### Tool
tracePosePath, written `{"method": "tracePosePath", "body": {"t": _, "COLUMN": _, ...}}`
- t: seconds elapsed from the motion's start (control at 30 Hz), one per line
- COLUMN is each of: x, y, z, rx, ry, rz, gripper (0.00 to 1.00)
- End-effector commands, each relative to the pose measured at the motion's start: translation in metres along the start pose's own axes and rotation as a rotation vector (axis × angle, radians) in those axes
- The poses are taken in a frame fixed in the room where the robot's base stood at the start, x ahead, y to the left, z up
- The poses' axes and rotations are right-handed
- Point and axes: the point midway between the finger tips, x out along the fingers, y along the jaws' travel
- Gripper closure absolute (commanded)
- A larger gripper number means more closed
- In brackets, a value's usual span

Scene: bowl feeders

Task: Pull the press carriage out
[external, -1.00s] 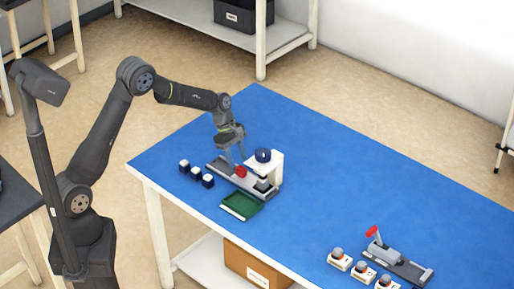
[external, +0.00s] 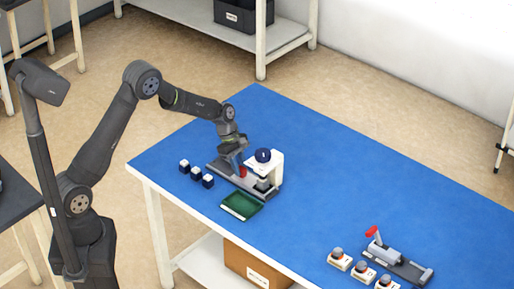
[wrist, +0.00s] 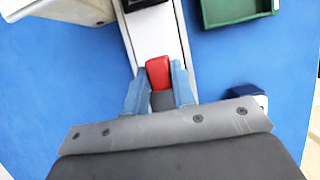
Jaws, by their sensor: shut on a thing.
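The press (external: 276,172) is a white frame with a dark blue round knob on top, standing on a grey rail base (external: 221,166). The carriage's red handle (wrist: 158,72) sits on the rail in the wrist view, and a sliver of red shows in the external view. My gripper (wrist: 160,92) is shut on the red handle, with one blue-grey finger on each side of it. In the external view my gripper (external: 240,168) is low over the rail, in front of the press. The carriage body under the press is mostly hidden.
A green tray (external: 241,206) lies beside the press and shows top right in the wrist view. Several dark blue blocks with white tops (external: 196,174) stand left of the rail. A second device with a red handle (external: 373,232) and several buttons (external: 363,270) are at lower right.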

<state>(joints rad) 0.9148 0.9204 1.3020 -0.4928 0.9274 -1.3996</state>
Motion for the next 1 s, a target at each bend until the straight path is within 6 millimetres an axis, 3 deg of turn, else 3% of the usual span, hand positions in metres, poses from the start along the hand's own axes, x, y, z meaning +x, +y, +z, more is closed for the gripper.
{"method": "tracePosePath", "body": {"t": 0.13, "x": -0.007, "y": 0.001, "z": -0.016, "rx": -0.004, "ry": 0.0, "rz": 0.002, "gripper": 1.0}}
{"method": "tracePosePath", "body": {"t": 0.4, "x": -0.032, "y": 0.001, "z": -0.077, "rx": -0.004, "ry": -0.001, "rz": 0.002, "gripper": 1.0}}
{"method": "tracePosePath", "body": {"t": 0.5, "x": -0.037, "y": 0.001, "z": -0.09, "rx": -0.003, "ry": -0.001, "rz": 0.001, "gripper": 1.0}}
{"method": "tracePosePath", "body": {"t": 0.87, "x": -0.041, "y": 0.0, "z": -0.099, "rx": 0.0, "ry": 0.002, "rz": 0.001, "gripper": 1.0}}
{"method": "tracePosePath", "body": {"t": 0.9, "x": -0.041, "y": 0.0, "z": -0.099, "rx": 0.0, "ry": 0.002, "rz": 0.001, "gripper": 0.73}}
{"method": "tracePosePath", "body": {"t": 1.0, "x": -0.041, "y": 0.0, "z": -0.098, "rx": -0.001, "ry": 0.001, "rz": 0.001, "gripper": 0.55}}
